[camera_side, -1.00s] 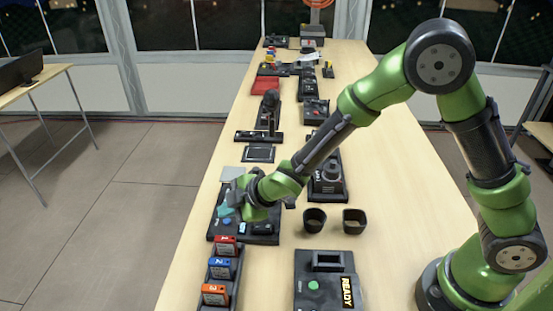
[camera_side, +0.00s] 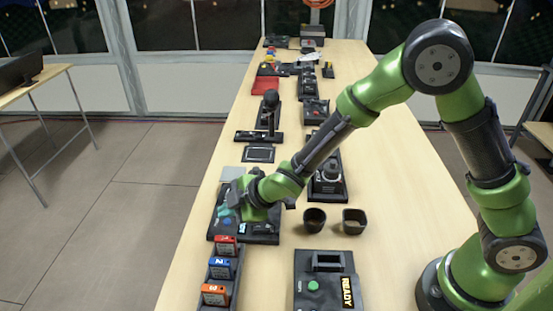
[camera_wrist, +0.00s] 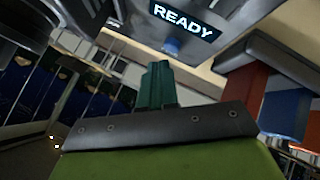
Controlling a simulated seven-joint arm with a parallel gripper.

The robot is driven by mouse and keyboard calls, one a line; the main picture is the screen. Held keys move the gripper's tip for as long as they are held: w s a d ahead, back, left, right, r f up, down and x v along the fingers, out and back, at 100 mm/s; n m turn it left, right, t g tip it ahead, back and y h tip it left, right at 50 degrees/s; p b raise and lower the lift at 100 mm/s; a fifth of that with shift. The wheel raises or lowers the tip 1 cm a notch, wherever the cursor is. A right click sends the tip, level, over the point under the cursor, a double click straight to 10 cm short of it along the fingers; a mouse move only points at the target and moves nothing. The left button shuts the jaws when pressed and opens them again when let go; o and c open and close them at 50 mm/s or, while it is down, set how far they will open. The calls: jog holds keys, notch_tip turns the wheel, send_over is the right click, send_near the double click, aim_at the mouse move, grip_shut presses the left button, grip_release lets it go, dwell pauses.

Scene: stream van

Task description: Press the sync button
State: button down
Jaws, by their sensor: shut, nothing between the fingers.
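A low black control panel (camera_side: 262,240) lies near the table's left edge in the side view. A round blue button (camera_side: 227,222) shows on it, and a blue button (camera_wrist: 172,46) also appears in the wrist view beside a lit READY display. No sync label can be read. My gripper (camera_side: 228,203) is over the panel's left part, close to the blue button. In the wrist view my gripper (camera_wrist: 158,70) has its teal fingers shut together and empty, tips just short of the button in the picture. Whether they touch anything is unclear.
A rack with red, blue and orange numbered blocks (camera_side: 217,262) stands nearer the camera. A black box (camera_side: 325,262) with a green button and READY label is to its right. Two dark cups (camera_side: 315,219) stand right of the panel. Bare table lies along the right.

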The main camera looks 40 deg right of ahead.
jog(key=shift+f, duration=0.35)
jog(key=shift+f, duration=0.4)
dwell(0.8)
jog(key=shift+r, duration=0.8)
jog(key=shift+r, duration=2.55)
